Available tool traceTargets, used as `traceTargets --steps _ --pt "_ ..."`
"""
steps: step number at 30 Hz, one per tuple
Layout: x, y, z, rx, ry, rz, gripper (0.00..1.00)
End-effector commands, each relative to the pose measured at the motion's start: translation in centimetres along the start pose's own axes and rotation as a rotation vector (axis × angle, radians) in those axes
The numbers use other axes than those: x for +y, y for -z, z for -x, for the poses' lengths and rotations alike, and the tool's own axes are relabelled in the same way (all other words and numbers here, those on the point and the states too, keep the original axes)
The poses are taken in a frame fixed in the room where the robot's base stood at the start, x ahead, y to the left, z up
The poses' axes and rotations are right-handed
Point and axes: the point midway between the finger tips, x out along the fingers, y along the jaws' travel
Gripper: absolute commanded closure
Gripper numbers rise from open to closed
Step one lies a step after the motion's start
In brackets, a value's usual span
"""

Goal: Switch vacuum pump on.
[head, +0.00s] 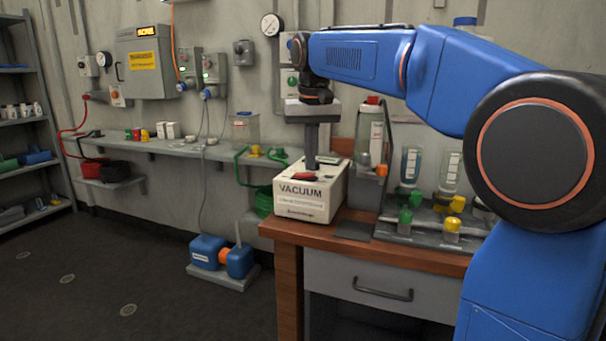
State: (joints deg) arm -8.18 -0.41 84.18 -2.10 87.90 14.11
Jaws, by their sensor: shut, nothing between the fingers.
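The vacuum pump (304,211) is a white box with a "VACUUM" label on its front. It stands on the left end of the wooden bench (400,248). A red rocker-like part (297,182) shows on its top, on a dark patch. My gripper (311,166) points straight down over the pump, with its fingers together and empty. The fingertips are at or just above the pump's top, right behind the red part. I cannot tell whether they touch it, or which way the switch is set.
Right of the pump, a grey rack (408,228) holds bottles with green and yellow caps. A tall clear bottle (369,138) stands behind. A wall shelf (190,148) runs left. The floor at left is clear.

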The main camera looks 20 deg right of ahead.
Motion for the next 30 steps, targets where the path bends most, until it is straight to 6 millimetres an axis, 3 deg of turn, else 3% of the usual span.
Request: traceTargets --steps 30 --pt "0.0 -0.11 -0.72 0.0 0.0 0.0 1.0"
